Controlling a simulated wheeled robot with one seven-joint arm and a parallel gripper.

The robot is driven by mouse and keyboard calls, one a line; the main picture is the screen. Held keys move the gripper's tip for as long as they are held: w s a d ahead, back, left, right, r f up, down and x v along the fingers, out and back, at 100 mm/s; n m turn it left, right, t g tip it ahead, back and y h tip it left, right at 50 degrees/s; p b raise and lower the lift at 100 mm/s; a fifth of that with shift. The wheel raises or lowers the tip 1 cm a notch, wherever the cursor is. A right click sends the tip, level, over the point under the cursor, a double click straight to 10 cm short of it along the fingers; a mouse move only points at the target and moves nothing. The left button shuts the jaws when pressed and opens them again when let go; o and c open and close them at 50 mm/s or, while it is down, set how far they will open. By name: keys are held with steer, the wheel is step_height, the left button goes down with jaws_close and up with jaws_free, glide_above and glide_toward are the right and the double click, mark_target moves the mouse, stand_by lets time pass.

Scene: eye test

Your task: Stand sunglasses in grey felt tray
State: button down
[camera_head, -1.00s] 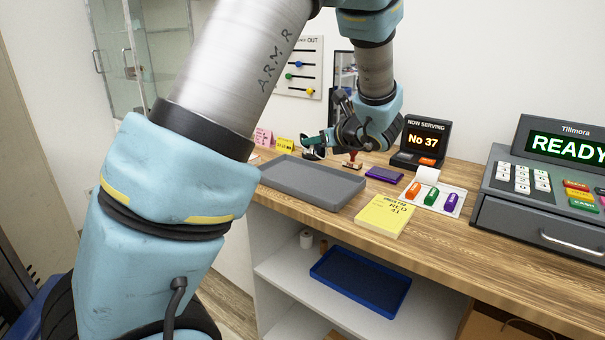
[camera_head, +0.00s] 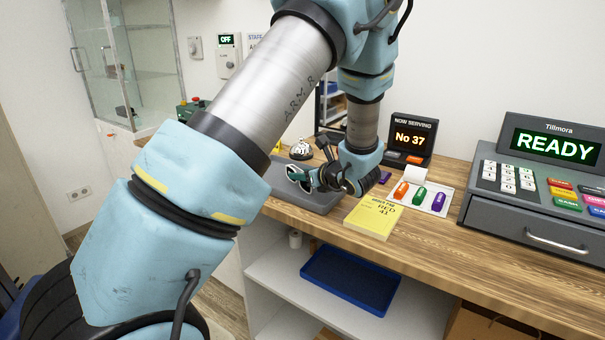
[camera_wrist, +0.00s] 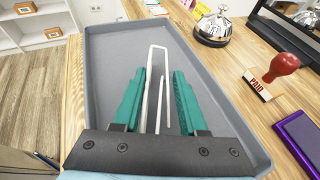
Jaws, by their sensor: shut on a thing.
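My gripper (camera_head: 299,178) is over the right part of the grey tray (camera_head: 281,184) in the head view. In the wrist view, its teal fingers (camera_wrist: 159,74) point down over the tray, whose grey floor (camera_wrist: 105,72) looks empty. The fingers are shut on a thin, pale-framed thing, seemingly the sunglasses (camera_wrist: 158,46). Its pale outline shows between the fingers and reaches past their tips. I cannot tell whether it touches the tray floor. My arm and gripper hide part of the tray in the head view.
A bell (camera_wrist: 212,29), a red-handled stamp (camera_wrist: 273,71) and a purple device (camera_wrist: 301,140) stand right of the tray. A yellow pad (camera_head: 371,217) lies at the counter's front, near the tray. A cash register (camera_head: 540,185) stands at right. A blue tray (camera_head: 350,282) sits on the shelf below.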

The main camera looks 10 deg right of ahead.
steer(key=shift+f, duration=0.1)
steer(key=shift+c, duration=2.2)
jaws_free()
